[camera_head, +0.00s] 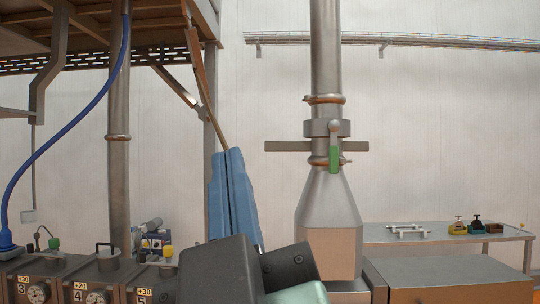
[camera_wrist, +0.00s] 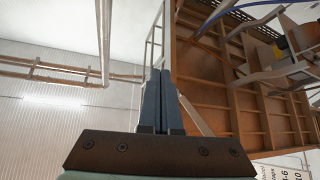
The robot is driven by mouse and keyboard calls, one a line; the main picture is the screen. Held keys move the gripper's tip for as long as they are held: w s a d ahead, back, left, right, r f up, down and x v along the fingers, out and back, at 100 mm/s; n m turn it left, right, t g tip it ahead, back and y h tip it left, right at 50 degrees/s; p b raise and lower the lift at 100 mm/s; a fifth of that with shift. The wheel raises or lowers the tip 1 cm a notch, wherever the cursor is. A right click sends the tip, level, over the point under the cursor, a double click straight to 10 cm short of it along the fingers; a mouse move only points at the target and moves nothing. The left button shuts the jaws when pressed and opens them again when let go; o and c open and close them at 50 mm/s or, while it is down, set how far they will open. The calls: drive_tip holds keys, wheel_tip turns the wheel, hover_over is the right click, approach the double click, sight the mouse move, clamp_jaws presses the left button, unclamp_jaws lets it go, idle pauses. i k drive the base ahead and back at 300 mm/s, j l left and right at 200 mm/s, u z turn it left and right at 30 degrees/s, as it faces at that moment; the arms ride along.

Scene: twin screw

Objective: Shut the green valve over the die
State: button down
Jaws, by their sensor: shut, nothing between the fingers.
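The green valve handle (camera_head: 334,159) hangs down from a grey valve body (camera_head: 325,128) on a vertical metal pipe, above a tapered metal hopper (camera_head: 328,206) in the head view. My gripper (camera_head: 226,151) points up, well to the left of the valve and apart from it. Its two blue fingers are together with nothing between them. In the wrist view the fingers (camera_wrist: 158,72) also point up side by side, and the valve does not show there. I cannot make out the die for certain.
A flat grey bar (camera_head: 286,146) sticks out sideways at the valve. A brown platform (camera_head: 90,38) overhangs at upper left, and a blue hose (camera_head: 62,118) runs down beside a second pipe (camera_head: 118,150). A side table (camera_head: 440,234) stands at right.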

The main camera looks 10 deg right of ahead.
sight(333, 126)
drive_tip(key=i+l+z, duration=0.1)
drive_tip(key=i, duration=0.35)
drive_tip(key=i+l+z, duration=0.1)
drive_tip(key=i+l, duration=0.2)
drive_tip(key=i, duration=0.15)
drive_tip(key=i+l+z, duration=0.1)
drive_tip(key=i, duration=0.35)
